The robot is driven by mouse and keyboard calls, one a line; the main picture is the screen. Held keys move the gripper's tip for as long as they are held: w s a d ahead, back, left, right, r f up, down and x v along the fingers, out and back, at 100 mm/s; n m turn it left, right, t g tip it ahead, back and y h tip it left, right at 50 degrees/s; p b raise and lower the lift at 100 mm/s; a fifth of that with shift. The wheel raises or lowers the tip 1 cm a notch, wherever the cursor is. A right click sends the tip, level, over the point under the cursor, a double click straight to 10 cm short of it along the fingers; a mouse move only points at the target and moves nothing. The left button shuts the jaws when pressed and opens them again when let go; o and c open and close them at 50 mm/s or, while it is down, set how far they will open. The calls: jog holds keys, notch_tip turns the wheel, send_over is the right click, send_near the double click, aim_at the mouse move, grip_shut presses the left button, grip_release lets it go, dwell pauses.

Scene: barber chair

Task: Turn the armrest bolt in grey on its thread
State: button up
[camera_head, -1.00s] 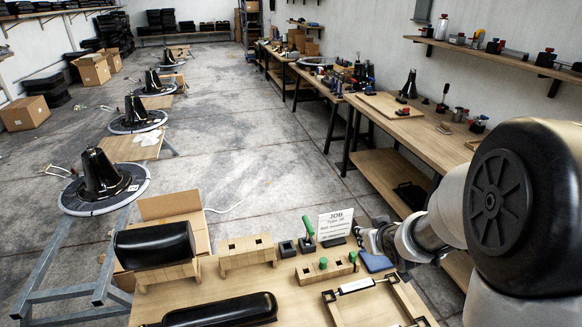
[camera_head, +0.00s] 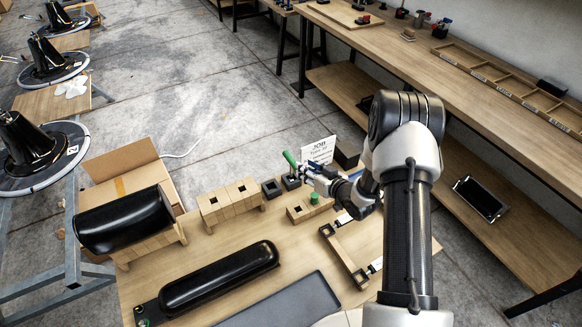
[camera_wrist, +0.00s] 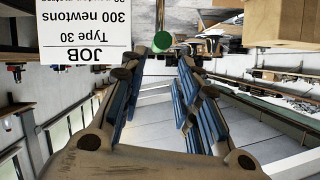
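A long black armrest (camera_head: 222,274) lies on the near wooden table. A small green piece (camera_head: 145,322) shows at its near left end. A green-handled tool (camera_head: 290,159) stands tilted in a small black block (camera_head: 291,182). My gripper (camera_head: 308,174) is just right of the tool, above the table. In the wrist view my gripper (camera_wrist: 158,66) is open, its blue-padded fingers apart with nothing between them. A green handle end (camera_wrist: 161,40) with a grey shaft shows just beyond the fingertips. I cannot make out a grey bolt.
A JOB sign (camera_head: 318,149) stands behind my gripper. A wooden block (camera_head: 298,213) with a green-topped piece (camera_head: 314,197) is below it. A slotted wooden block (camera_head: 228,205), a black cushion on a stand (camera_head: 125,220), a frame (camera_head: 345,259) and a grey tray (camera_head: 285,305) share the table.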

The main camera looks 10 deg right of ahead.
aim_at(290, 160)
jog(key=b+x, duration=0.1)
jog(key=x, duration=0.5)
jog(key=shift+w+f, duration=0.2)
jog(key=shift+w, duration=0.05)
jog(key=b+x, duration=0.1)
jog(key=x, duration=0.1)
jog(key=b+x, duration=0.1)
jog(key=x, duration=0.1)
jog(key=shift+f, duration=0.35)
jog(key=shift+w+a+f+b, duration=0.1)
jog(key=shift+w+a+b, duration=0.1)
jog(key=shift+w+b, duration=0.2)
jog(key=shift+c, duration=0.5)
grip_shut()
